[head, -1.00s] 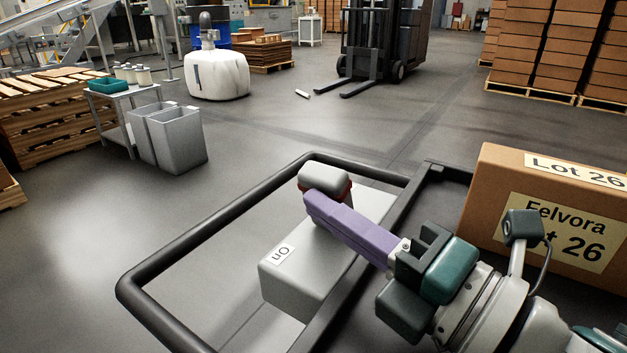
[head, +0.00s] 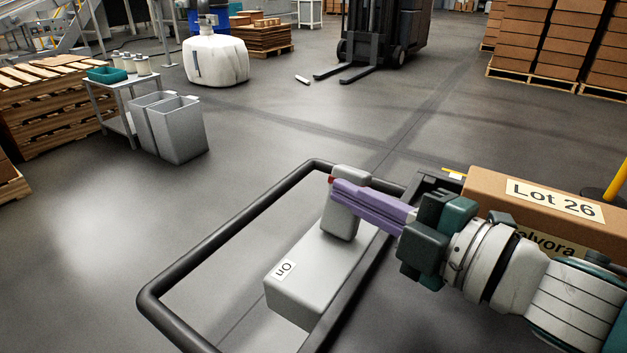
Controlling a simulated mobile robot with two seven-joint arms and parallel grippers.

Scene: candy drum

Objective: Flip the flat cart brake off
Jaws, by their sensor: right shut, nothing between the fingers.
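The flat cart's brake is a light grey box (head: 318,275) inside the dark tubular handle frame. Its near end carries a white "On" label (head: 284,269), upside down in the view. A grey lever (head: 342,222) stands up from the far part of the box, leaning slightly. A bit of red shows at its upper left edge. My right gripper (head: 340,190) comes in from the right, its purple fingers shut with nothing between them. The fingers cross in front of the lever's upper part and seem to touch it; the exact contact is hidden. My left gripper is out of view.
The cart's dark handle frame (head: 222,236) surrounds the brake. A cardboard box labelled Lot 26 (head: 480,187) sits on the cart at right. Grey bins (head: 180,132), a small table and pallets stand at left. A forklift (head: 385,35) is at the back.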

